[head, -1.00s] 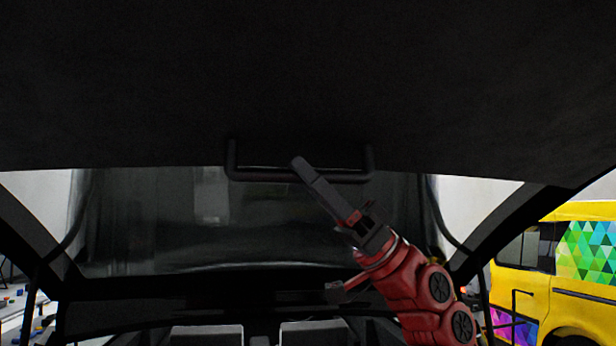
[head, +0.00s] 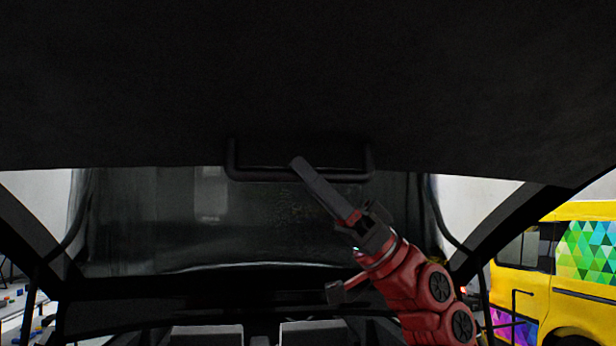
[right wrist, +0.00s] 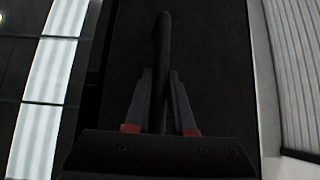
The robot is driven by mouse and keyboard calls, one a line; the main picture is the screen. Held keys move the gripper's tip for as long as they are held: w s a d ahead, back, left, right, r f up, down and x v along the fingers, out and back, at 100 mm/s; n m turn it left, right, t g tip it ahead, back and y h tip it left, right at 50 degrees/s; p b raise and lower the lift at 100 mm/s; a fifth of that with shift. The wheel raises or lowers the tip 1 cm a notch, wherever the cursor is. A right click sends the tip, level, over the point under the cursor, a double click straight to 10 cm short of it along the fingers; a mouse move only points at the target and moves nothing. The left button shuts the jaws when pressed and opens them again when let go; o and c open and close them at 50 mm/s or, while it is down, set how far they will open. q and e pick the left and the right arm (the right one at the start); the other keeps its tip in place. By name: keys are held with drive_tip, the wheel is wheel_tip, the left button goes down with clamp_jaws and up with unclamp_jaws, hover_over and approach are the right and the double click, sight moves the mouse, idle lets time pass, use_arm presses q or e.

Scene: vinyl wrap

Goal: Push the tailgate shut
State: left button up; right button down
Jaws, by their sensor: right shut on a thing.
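The raised tailgate (head: 300,85) fills the top of the head view as a dark panel. Its black U-shaped handle (head: 255,176) hangs from the lower edge. My right gripper (head: 300,166) reaches up from the lower right to the handle's bar. In the right wrist view the handle bar (right wrist: 161,45) runs between the two fingers (right wrist: 160,75), which are shut on it. The dark tailgate lining lies behind them. My left gripper is in neither view.
Below the tailgate the dark car interior with a window (head: 210,225) and light seat backs (head: 205,335) shows. A yellow van (head: 575,275) with coloured triangles stands at the right. Dark car pillars frame the opening on both sides.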

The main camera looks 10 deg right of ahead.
drive_tip(key=s+f+n+g+h+b, duration=0.1)
drive_tip(key=s+f+n+g+b, duration=0.2)
drive_tip(key=f+b, duration=0.8)
drive_tip(key=s+f+n+g+h+b, duration=0.1)
drive_tip(key=s+f+n+g+b, duration=0.3)
drive_tip(key=f+b, duration=0.7)
drive_tip(key=s+f+n+g+h+b, duration=0.2)
drive_tip(key=f+n+b, duration=0.3)
drive_tip(key=f+b, duration=0.6)
drive_tip(key=shift+s+g+b, duration=0.85)
drive_tip(key=shift+g+b, duration=0.05)
drive_tip(key=shift+b, duration=1.7)
drive_tip(key=shift+f, duration=0.1)
drive_tip(key=c, duration=1.1)
unclamp_jaws()
drive_tip(key=shift+o, duration=0.2)
drive_tip(key=b+v, duration=0.1)
drive_tip(key=v, duration=1.6)
drive_tip(key=shift+w+d+f, duration=0.1)
drive_tip(key=shift+f, duration=0.05)
